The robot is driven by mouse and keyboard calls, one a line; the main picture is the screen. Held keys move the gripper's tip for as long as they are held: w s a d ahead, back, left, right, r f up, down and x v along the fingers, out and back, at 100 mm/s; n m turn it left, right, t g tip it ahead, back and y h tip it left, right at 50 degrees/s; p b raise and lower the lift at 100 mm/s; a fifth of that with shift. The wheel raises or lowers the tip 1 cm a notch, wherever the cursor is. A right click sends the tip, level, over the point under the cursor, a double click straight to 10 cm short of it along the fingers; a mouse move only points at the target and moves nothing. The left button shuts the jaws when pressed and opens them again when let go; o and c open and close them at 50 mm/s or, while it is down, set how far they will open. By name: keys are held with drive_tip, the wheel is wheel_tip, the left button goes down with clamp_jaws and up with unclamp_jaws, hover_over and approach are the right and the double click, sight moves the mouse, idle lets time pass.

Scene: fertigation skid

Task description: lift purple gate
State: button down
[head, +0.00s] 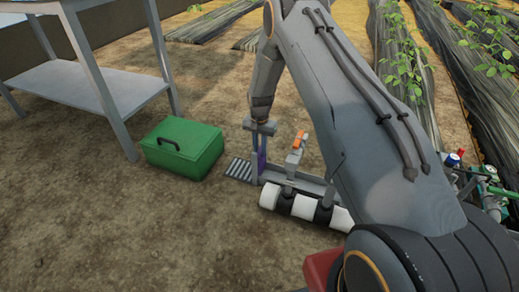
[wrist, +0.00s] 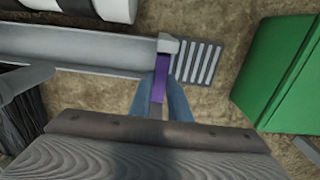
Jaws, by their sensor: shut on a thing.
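The purple gate (head: 262,160) is a narrow upright plate at the left end of a grey channel (head: 308,182) in the head view. My gripper (head: 260,146) is above it with its fingers pointing down around it. In the wrist view the purple gate (wrist: 160,79) shows between the two fingertips of my gripper (wrist: 160,98), which is shut on it. The gate is beside a light grey end post of the channel (wrist: 90,48). How far its lower edge sits in the channel is hidden.
A slatted grate (head: 240,169) lies at the channel's end. A green box (head: 184,148) stands to the left, near a grey table (head: 85,88). A white pipe with black bands (head: 303,206) and an orange-handled valve (head: 299,140) are close on the right. Bare soil lies in front.

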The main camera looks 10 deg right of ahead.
wheel_tip(320, 180, up, 5)
drive_tip(key=p, duration=0.3)
drive_tip(key=shift+a, duration=0.1)
drive_tip(key=shift+f, duration=0.1)
drive_tip(key=c, duration=1.6)
unclamp_jaws()
drive_tip(key=shift+a, duration=0.1)
drive_tip(key=shift+c, duration=0.2)
